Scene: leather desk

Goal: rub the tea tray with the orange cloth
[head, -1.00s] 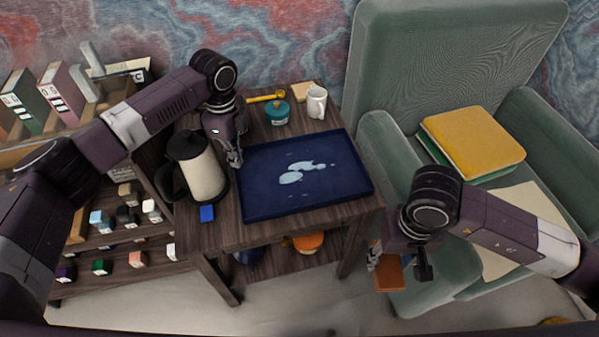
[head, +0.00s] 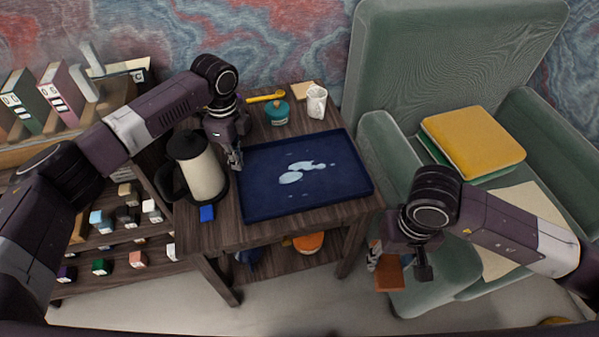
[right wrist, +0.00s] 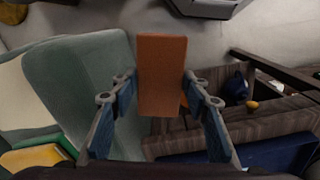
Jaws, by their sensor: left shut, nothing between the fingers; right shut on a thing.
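The dark blue tea tray (head: 265,205) lies on the small wooden table, with several pale wet-looking patches (head: 305,172) on its middle. The tray's edge also shows at the bottom right of the right wrist view (right wrist: 275,155). My left gripper (head: 236,163) is shut and empty at the tray's left edge, beside the kettle. My right gripper (head: 388,262) is shut on the orange cloth (head: 390,277), off the table's right side in front of the armchair. In the right wrist view the cloth (right wrist: 162,75) hangs between the two fingers as a flat block.
The green armchair (head: 440,60) stands close on the right.

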